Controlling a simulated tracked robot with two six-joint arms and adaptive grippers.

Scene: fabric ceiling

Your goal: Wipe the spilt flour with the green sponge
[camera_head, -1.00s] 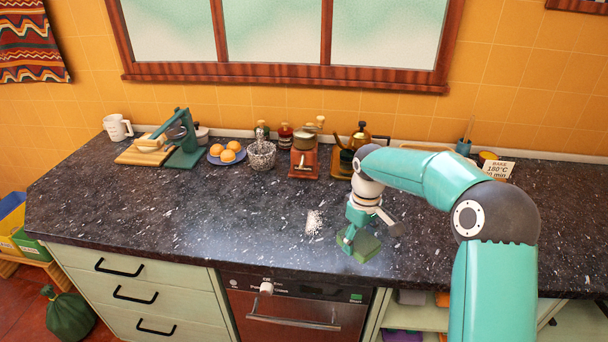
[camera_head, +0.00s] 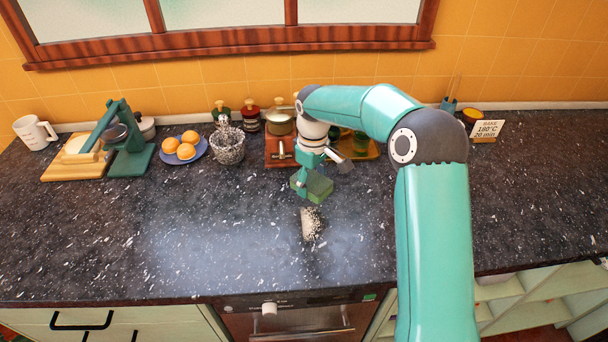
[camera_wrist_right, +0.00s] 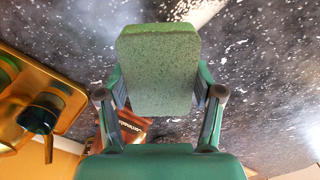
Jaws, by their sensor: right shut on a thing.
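The spilt flour (camera_head: 311,224) is a small pale, speckled patch on the dark counter; part of it also shows at the top edge of the wrist view (camera_wrist_right: 196,10). My right gripper (camera_head: 303,184) is shut on the green sponge (camera_head: 318,187), just behind the flour, on its wall side. In the wrist view the sponge (camera_wrist_right: 158,70) sits between the two fingers of the right gripper (camera_wrist_right: 160,95). I cannot tell whether the sponge touches the counter. My left gripper is out of view.
A coffee grinder (camera_head: 281,150) and a brass tray (camera_wrist_right: 70,88) stand behind the sponge. A wire basket (camera_head: 228,148), a blue plate (camera_head: 203,147) of oranges and a green press (camera_head: 130,160) are to the left. The counter (camera_head: 190,225) is clear around the flour.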

